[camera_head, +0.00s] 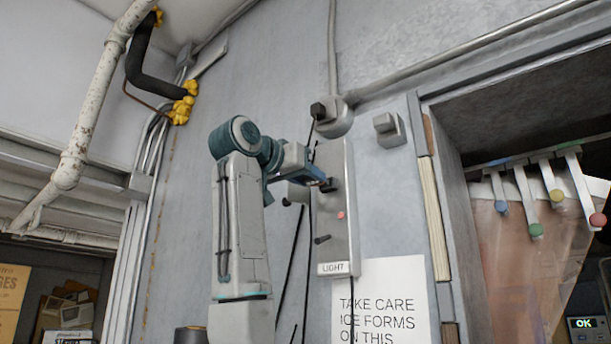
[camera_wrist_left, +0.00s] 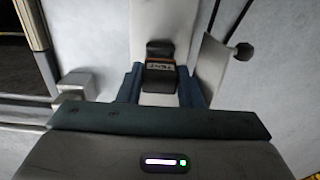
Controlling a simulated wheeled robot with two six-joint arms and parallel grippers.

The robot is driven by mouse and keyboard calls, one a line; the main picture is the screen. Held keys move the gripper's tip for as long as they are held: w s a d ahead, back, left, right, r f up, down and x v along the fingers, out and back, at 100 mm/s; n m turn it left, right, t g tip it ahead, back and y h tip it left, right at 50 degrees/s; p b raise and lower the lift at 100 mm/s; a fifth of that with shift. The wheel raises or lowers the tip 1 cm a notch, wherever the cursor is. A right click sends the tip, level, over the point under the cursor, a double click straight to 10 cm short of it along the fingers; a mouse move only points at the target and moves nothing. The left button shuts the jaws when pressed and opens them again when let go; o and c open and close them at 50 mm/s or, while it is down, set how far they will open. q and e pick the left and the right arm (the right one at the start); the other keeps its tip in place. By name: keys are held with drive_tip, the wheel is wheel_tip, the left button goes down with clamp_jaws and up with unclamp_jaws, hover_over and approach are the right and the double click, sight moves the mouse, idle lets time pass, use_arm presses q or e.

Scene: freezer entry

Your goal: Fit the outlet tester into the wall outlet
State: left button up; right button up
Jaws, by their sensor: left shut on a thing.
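My left gripper (camera_head: 322,181) reaches from the left to the face of a grey wall panel (camera_head: 336,240) marked LIGHT. In the left wrist view its two blue fingers (camera_wrist_left: 161,82) are shut on the outlet tester (camera_wrist_left: 159,72), a small dark block with a brownish labelled face. A black block (camera_wrist_left: 160,48) shows just beyond the tester against the panel. I cannot tell whether it is part of the tester or the wall outlet. The outlet's openings are hidden, and I cannot tell whether the tester is seated. My right gripper is not in view.
A dark knob (camera_head: 322,239) sticks out low on the panel. A conduit box (camera_head: 334,117) is above it and a small grey box (camera_head: 388,130) to its upper right. Black cables hang beside the panel. A paper notice (camera_head: 381,300) is below right, and a doorway with strip curtains lies at right.

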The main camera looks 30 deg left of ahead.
sight(307, 177)
use_arm(q)
drive_tip(key=shift+w+r+p, duration=0.1)
drive_tip(key=shift+w+p, duration=0.3)
drive_tip(key=shift+w, duration=0.7)
drive_tip(key=o, duration=1.1)
drive_tip(key=shift+w+d, duration=0.1)
drive_tip(key=shift+o, duration=0.8)
drive_tip(key=shift+w, duration=0.2)
drive_tip(key=o, duration=0.5)
drive_tip(key=shift+s, duration=0.2)
drive_tip(key=shift+s, duration=0.15)
drive_tip(key=shift+s+b, duration=0.15)
drive_tip(key=shift+b, duration=0.15)
drive_tip(key=shift+s+a+b, duration=0.15)
drive_tip(key=shift+s+b, duration=0.5)
drive_tip(key=shift+s, duration=0.95)
drive_tip(key=shift+s+a+b, duration=0.15)
drive_tip(key=shift+s+b, duration=0.5)
drive_tip(key=shift+s, duration=0.9)
